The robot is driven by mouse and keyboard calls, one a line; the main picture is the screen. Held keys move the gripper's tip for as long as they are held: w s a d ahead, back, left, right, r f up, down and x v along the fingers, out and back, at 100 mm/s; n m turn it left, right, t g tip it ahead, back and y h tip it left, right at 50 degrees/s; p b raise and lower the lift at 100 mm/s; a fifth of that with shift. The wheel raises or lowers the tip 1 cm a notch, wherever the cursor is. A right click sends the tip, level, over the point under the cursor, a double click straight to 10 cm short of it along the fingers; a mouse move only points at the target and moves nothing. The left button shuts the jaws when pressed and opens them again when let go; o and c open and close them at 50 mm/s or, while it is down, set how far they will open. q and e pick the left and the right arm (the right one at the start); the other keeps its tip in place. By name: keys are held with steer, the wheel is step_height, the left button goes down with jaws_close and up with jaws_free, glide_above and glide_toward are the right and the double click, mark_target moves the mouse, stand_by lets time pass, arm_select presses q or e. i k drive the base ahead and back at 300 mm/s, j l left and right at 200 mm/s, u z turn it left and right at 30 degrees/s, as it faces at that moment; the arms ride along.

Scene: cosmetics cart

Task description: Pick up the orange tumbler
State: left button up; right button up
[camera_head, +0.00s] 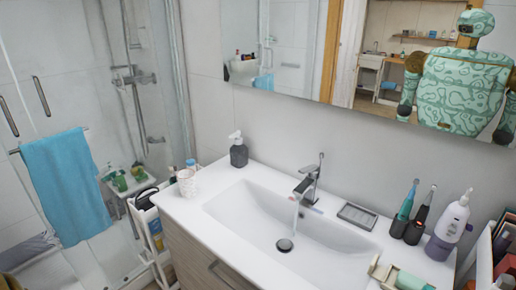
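I cannot make out an orange tumbler for certain in the head view. The narrow white cart (147,251) stands left of the sink cabinet. It holds small dark, white and yellowish items, too small to name, and its lower tiers are partly hidden. A pale patterned cup (186,184) stands on the left end of the sink counter.
A white sink (300,236) with a running tap (310,180) fills the middle. A dark soap bottle (238,152), toothbrushes and a purple-white bottle (449,226) stand around it. A blue towel (66,185) hangs at left. A mirror (290,50) reflects me.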

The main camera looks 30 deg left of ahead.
mark_target(188, 184)
steer(key=i+j, duration=0.1)
steer(key=j, duration=0.75)
steer(key=j+u, duration=0.1)
steer(key=j, duration=0.7)
